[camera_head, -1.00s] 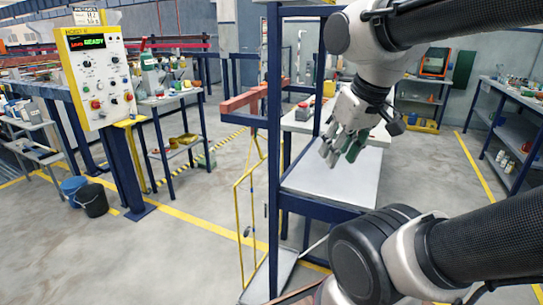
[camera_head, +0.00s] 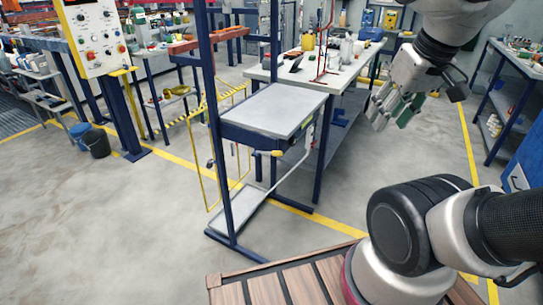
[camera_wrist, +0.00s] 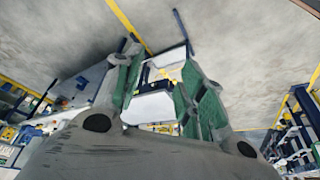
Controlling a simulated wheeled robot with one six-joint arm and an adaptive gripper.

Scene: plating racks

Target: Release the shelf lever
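The grey shelf plate (camera_head: 272,104) sits level on a blue upright frame (camera_head: 212,120), left of centre in the head view. In the wrist view my gripper (camera_wrist: 160,62) is open, with green pads apart and nothing held. Between the fingers, at a distance, show a pale plate (camera_wrist: 150,107) and small yellow parts (camera_wrist: 172,74); I cannot tell which is the lever.
A cluttered workbench (camera_head: 345,73) stands behind the shelf. A yellow tubular frame (camera_head: 207,150) is to its left, and a lower grey plate (camera_head: 240,212) is near the floor. A slatted wooden surface (camera_head: 290,285) is in front. The floor at left is mostly clear.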

